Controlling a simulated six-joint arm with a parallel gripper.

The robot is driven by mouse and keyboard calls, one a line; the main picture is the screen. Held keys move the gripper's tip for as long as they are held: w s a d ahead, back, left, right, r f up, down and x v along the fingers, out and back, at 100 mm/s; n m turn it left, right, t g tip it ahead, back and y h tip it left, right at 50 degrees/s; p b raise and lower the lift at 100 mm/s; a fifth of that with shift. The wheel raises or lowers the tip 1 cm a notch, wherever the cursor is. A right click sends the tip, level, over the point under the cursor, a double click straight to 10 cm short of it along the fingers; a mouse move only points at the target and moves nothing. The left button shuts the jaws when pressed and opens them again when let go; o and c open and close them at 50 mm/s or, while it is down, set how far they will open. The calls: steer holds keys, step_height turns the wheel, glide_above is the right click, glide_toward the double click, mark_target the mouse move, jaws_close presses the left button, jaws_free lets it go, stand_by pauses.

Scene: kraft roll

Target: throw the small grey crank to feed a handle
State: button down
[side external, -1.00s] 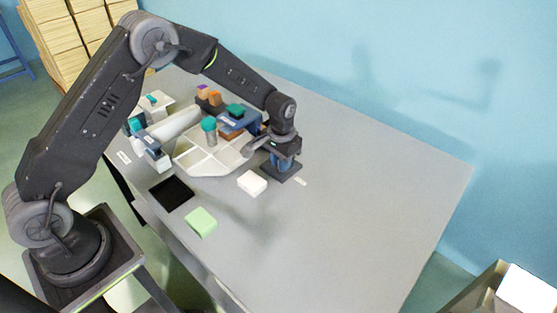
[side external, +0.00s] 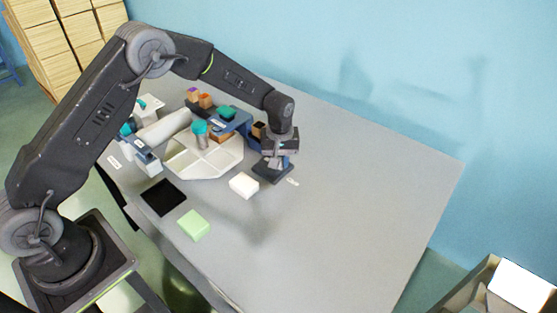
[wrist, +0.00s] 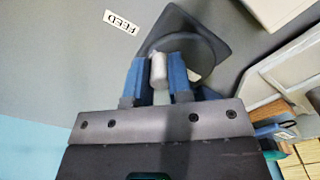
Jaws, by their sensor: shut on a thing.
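The small grey crank shows in the wrist view as a pale grey knob (wrist: 158,70) above a round dark hub on a dark square base (wrist: 212,22). My gripper (wrist: 160,80) has its two blue fingers on either side of the knob and is shut on it. There the crank is mostly hidden by my gripper. A white label reading FEED (wrist: 122,21) lies on the table beside the base.
A white sponge-like block (side external: 244,185) and a pale tray (side external: 205,163) stand close to the base. The table's right half is clear.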

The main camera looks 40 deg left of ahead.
steer(key=shift+w+n, duration=0.15)
steer(key=shift+n, duration=0.25)
steer(key=c, duration=1)
jaws_free()
steer(key=shift+c, duration=0.2)
steer(key=shift+r, duration=0.15)
step_height(320, 180, up, 14)
steer(key=shift+f, duration=0.2)
